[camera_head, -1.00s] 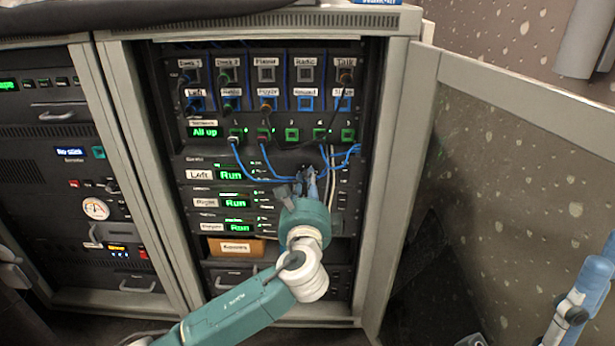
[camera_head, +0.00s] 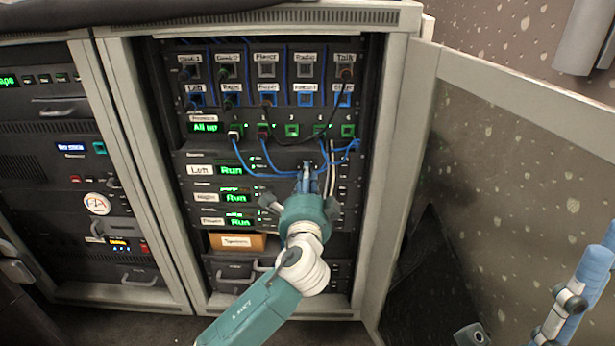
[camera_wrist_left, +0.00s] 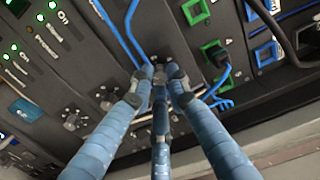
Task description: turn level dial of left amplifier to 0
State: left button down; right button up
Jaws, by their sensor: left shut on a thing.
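The left amplifier (camera_head: 200,170) is the upper of three stacked units in the middle rack, with a white "Left" label and a green "Run" display (camera_head: 232,170). My left gripper (camera_head: 308,172) reaches up from below to this unit's front. In the left wrist view its blue fingers (camera_wrist_left: 160,76) come together, shut on the level dial at the panel. The fingers cover this dial, so its pointer and setting cannot be read. Two similar dark dials, a nearer one (camera_wrist_left: 108,98) and a farther one (camera_wrist_left: 72,118), stand free in line beside it.
Blue cables (camera_head: 262,172) loop from the green sockets close above the fingers, and pale cables hang just right of them. The open rack door (camera_head: 520,180) bounds the right side.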

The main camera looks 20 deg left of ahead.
pick_arm(q)
jog(key=shift+a+f, duration=0.1)
jog(key=shift+a, duration=0.15)
jog(key=c, duration=1.7)
grip_release()
jog(key=shift+s+a, duration=0.1)
jog(key=shift+o, duration=0.2)
jog(key=shift+d, duration=0.2)
jog(key=v, duration=1.2)
